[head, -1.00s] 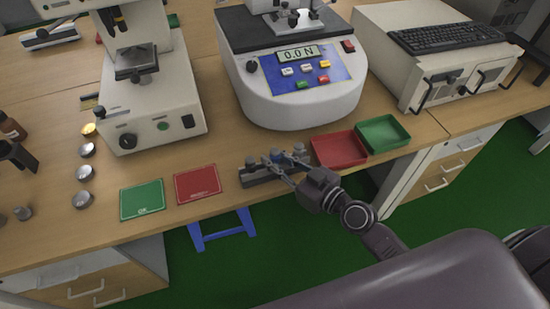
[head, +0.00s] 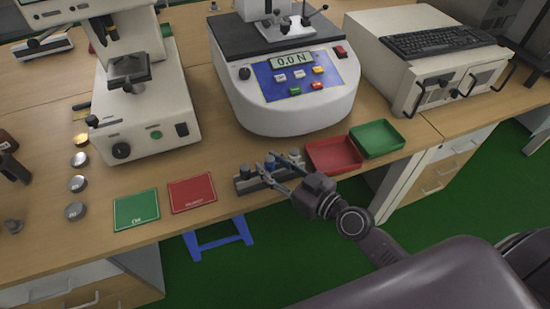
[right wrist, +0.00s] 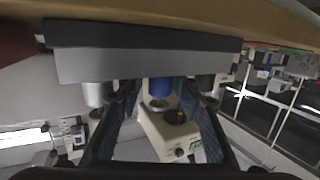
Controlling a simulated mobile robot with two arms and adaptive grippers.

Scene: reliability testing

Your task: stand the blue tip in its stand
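The dark stand (head: 241,188) lies at the front edge of the bench, beside the red tray. The blue tip (head: 270,162) is at the middle of the stand, between two grey tips, one left (head: 246,171) and one right (head: 294,155). In the right wrist view, which looks upside down, the blue tip (right wrist: 158,90) stands out from the grey stand (right wrist: 150,66) and looks upright in line with it. My right gripper (head: 276,170) reaches the stand from the front right. Its fingers (right wrist: 160,112) are spread either side of the blue tip, with gaps showing. My left gripper is out of view.
A red tray (head: 334,168) and a green tray (head: 376,152) are right of the stand. A green mat (head: 137,208) and a red mat (head: 192,193) lie left of it. The force tester (head: 290,118) stands behind. Bare bench shows between tester and stand.

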